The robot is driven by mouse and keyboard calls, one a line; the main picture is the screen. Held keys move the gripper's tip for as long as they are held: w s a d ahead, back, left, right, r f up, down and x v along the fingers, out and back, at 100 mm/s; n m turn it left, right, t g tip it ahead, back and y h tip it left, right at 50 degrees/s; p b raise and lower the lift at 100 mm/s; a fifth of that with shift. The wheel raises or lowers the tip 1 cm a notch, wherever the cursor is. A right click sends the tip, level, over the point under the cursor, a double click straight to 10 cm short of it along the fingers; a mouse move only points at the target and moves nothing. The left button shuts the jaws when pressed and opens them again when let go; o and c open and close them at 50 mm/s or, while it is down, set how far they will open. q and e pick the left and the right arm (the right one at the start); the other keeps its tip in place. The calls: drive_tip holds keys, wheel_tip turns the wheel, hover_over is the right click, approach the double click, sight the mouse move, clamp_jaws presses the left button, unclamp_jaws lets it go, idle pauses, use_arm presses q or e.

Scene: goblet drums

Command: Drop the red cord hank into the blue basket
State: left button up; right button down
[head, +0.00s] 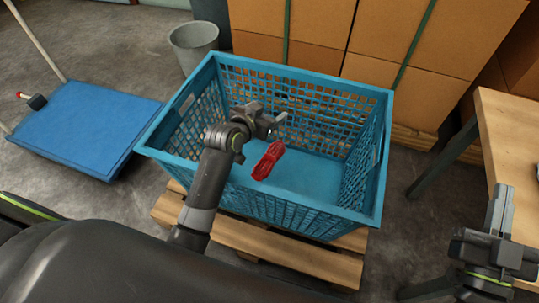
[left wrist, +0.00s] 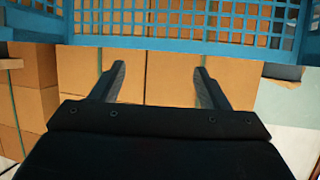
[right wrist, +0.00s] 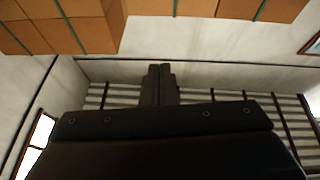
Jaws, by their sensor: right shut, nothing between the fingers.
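The red cord hank (head: 268,160) shows in the head view inside the outline of the blue basket (head: 376,220), just below and right of my left gripper (head: 279,124). It looks tilted and apart from the fingers, and I cannot tell whether it is in the air or touching the basket. My left gripper is over the basket; in the left wrist view its two fingers (left wrist: 157,85) are spread wide with nothing between them. My right gripper (head: 502,205) is at the right edge of the head view; in the right wrist view its fingers (right wrist: 159,72) are together and empty.
The basket stands on a wooden pallet (head: 310,262). Stacked cardboard boxes (head: 320,35) are behind it. A grey bin (head: 194,48) stands at the back left, and a blue platform cart (head: 85,128) is to the left. A wooden table (head: 510,130) is at the right.

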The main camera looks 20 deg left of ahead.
use_arm(q)
drive_tip(key=shift+s, duration=0.1)
use_arm(e)
wheel_tip(320, 180, down, 13)
drive_tip(key=s+m+g+p, duration=0.2)
drive_tip(key=g, duration=0.7)
use_arm(q)
drive_tip(key=p+v, duration=0.2)
drive_tip(key=v, duration=1.5)
drive_tip(key=shift+p, duration=0.4)
use_arm(e)
drive_tip(key=s+a+f+g+y, duration=0.3)
drive_tip(key=s+f+g, duration=0.6)
drive_tip(key=s+f, duration=0.1)
drive_tip(key=shift+s+f, duration=0.3)
drive_tip(key=shift+s, duration=0.55)
use_arm(q)
drive_tip(key=shift+r, duration=0.1)
